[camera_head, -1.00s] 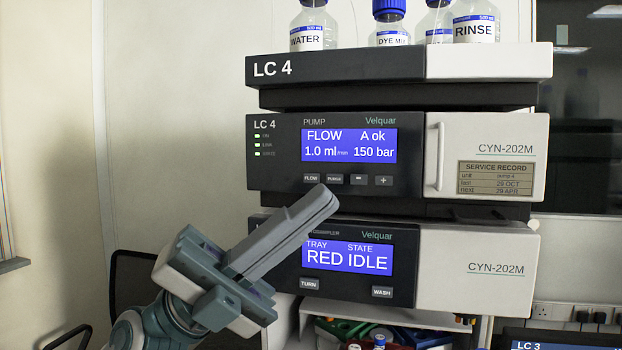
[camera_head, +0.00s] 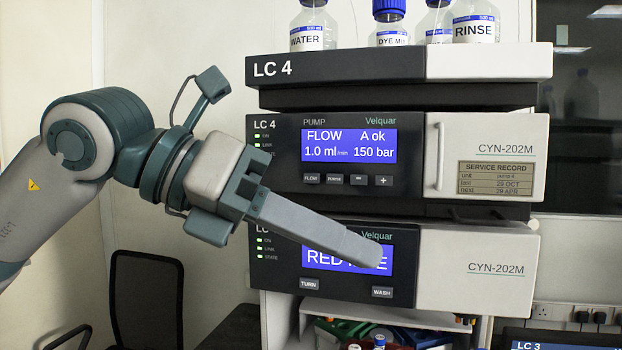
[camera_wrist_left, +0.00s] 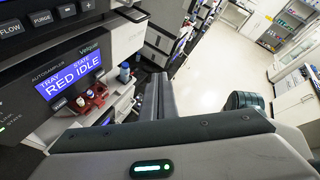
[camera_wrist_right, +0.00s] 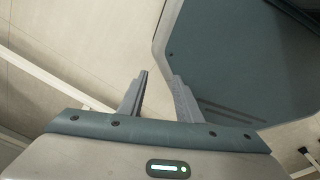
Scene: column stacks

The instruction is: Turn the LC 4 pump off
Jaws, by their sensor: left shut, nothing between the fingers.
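The LC 4 pump (camera_head: 285,177) is the middle unit of the stack in the head view. My left gripper (camera_head: 374,256) is shut and empty. Its fingers point right, below the pump's buttons, in front of the autosampler screen, hiding part of it. My right gripper (camera_wrist_right: 160,76) shows only in the right wrist view, open with nothing between its fingers.
The autosampler (camera_head: 287,286) sits below the pump, with TURN (camera_head: 309,284) and WASH (camera_head: 382,292) buttons. A white door with a handle (camera_head: 440,157) is at the pump's right. Bottles, including RINSE (camera_head: 474,27), stand on top. A chair (camera_head: 147,290) is at lower left.

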